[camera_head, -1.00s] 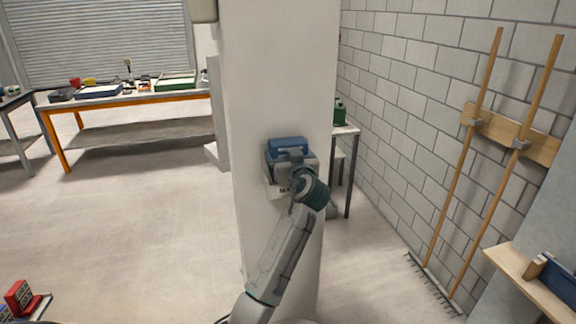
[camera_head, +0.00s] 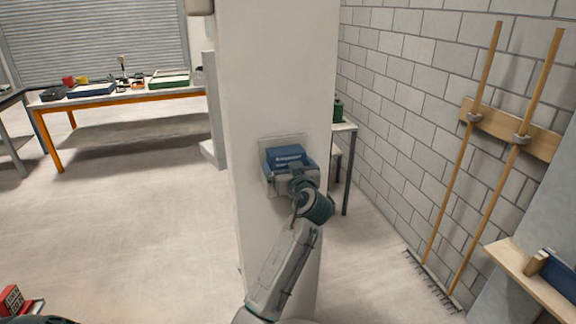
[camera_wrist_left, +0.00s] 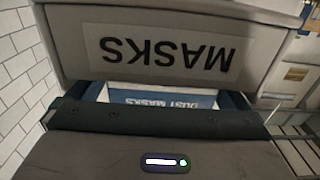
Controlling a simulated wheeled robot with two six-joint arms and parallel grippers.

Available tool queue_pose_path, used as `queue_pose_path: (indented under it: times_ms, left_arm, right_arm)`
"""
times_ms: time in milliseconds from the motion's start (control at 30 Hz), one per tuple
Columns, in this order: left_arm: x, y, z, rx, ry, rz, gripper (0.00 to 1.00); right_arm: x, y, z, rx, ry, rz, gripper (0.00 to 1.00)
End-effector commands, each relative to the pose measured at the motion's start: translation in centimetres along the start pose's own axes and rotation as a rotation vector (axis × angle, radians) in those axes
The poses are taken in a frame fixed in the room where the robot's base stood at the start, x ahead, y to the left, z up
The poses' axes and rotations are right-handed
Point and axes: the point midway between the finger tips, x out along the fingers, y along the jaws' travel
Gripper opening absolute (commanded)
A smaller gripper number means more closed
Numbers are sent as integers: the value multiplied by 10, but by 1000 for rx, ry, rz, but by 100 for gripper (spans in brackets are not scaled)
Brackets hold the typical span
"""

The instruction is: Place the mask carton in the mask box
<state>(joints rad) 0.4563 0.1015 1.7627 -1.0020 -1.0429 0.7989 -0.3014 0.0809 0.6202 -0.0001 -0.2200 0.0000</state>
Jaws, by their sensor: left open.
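The mask carton is a blue box (camera_head: 287,153) with a "DUST MASKS" label; it also shows in the left wrist view (camera_wrist_left: 165,97). It sits inside the mask box, its upper part above the front rim. The mask box (camera_head: 268,186) is a light grey bin fixed to the white pillar. Its "MASKS" label shows upside down on the box (camera_wrist_left: 265,50) in the wrist view. My left gripper (camera_head: 301,174) is open at the front of the box, close to the carton. Whether its fingers touch the carton cannot be told. My right gripper is not in view.
The wide white pillar (camera_head: 275,70) carries the box. Behind it stand an orange-legged workbench (camera_head: 130,96) and a table (camera_head: 345,128). A rake (camera_head: 462,165) hangs on the right wall. A wooden shelf (camera_head: 525,285) juts in at the lower right.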

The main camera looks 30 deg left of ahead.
Motion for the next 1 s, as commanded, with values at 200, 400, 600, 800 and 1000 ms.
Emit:
queue_pose_path:
  times_ms: [200,400,600,800,1000]
  left_arm:
    - [-40,1,6,-7,-3,3,100]
    - [-82,1,5,-6,-4,3,100]
    - [-106,1,2,-3,-1,2,100]
    - [-115,0,0,-1,0,0,100]
    - [-115,0,0,0,0,0,100]
  right_arm:
    - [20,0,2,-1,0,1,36]
    - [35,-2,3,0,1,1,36]
    - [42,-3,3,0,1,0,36]
    - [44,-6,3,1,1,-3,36]
    - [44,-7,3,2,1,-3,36]
